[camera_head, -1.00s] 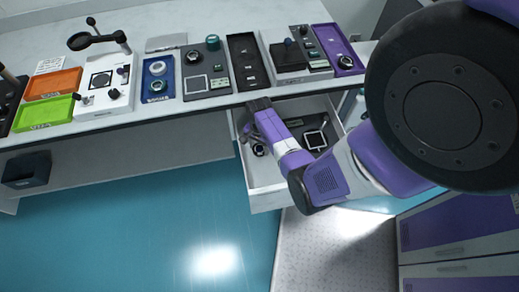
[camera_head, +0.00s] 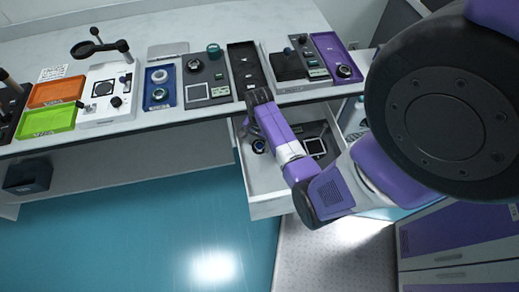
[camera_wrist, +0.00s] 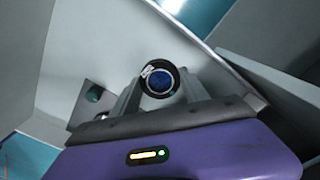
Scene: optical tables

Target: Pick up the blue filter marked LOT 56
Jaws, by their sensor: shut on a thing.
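In the wrist view a round filter (camera_wrist: 159,80) with a black rim, a blue face and a small white label sits between the two fingers of my gripper (camera_wrist: 160,92). The label is too small to read. My gripper is shut on this filter. In the head view my gripper (camera_head: 251,130) points down over the left part of the open white drawer (camera_head: 275,184), and the small dark round filter with a bluish face (camera_head: 259,146) shows at its fingers. My arm hides part of the drawer.
The drawer also holds a white-framed square piece (camera_head: 315,147). The table above carries a black tray (camera_head: 246,62), a blue tray (camera_head: 160,99), a purple tray (camera_head: 338,50), and orange (camera_head: 55,92) and green trays (camera_head: 48,121). The table edge is close to my wrist.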

